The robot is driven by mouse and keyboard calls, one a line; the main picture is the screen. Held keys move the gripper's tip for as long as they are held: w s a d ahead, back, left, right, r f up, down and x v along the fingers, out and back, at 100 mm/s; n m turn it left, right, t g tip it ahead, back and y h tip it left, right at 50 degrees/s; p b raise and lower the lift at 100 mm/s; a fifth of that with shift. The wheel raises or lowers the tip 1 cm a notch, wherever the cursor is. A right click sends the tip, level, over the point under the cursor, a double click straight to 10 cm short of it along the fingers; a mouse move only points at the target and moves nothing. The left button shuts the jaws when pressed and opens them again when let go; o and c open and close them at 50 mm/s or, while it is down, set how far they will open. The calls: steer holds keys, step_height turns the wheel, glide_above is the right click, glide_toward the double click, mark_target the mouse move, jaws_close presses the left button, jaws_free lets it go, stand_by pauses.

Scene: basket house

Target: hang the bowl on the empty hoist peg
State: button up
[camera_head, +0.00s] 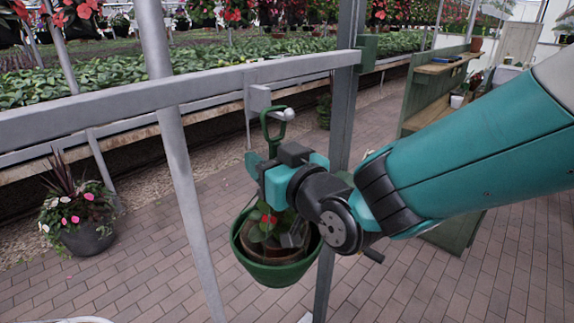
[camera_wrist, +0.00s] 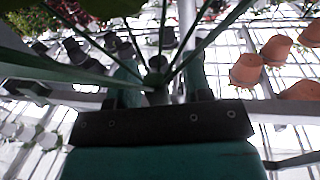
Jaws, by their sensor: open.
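The bowl (camera_head: 275,272) is a green hanging pot holding a leafy plant with a red bloom. Its green hanger loop (camera_head: 268,127) is at the grey peg (camera_head: 283,113) on the rail bracket; the peg's tip shows across the loop, which appears hooked over it. The bowl hangs upright, clear of the floor. My gripper (camera_head: 270,165) is open at the hanger stem below the loop, partly hiding the plant. In the wrist view, the open jaws (camera_wrist: 162,82) stand either side of the hanger hub (camera_wrist: 155,80), with straps spreading from it. Contact is unclear.
A grey rail (camera_head: 150,97) crosses behind, with an upright post (camera_head: 344,110) close right of the bowl. A flower pot (camera_head: 85,238) stands on the brick floor at left. A green shelf unit (camera_head: 435,95) stands at right. Terracotta pots (camera_wrist: 246,70) show in the wrist view.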

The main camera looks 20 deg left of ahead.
steer(key=b+v, duration=0.8)
steer(key=v, duration=0.9)
steer(key=s+d+f+m+g+h, duration=0.1)
steer(key=s+d+f+g+h, duration=0.1)
steer(key=d, duration=0.4)
steer(key=s+d+f+m+g+h, duration=0.2)
steer(key=s+d+f+g+h, duration=0.1)
steer(key=d, duration=0.4)
steer(key=s+d+f+m+g+h, duration=0.1)
steer(key=s+d+f+g+h, duration=0.2)
steer(key=d, duration=0.4)
step_height(320, 180, down, 2)
steer(key=g+h, duration=0.1)
steer(key=h, duration=0.1)
steer(key=shift+g+h, duration=0.4)
steer(key=shift+a+f, duration=0.1)
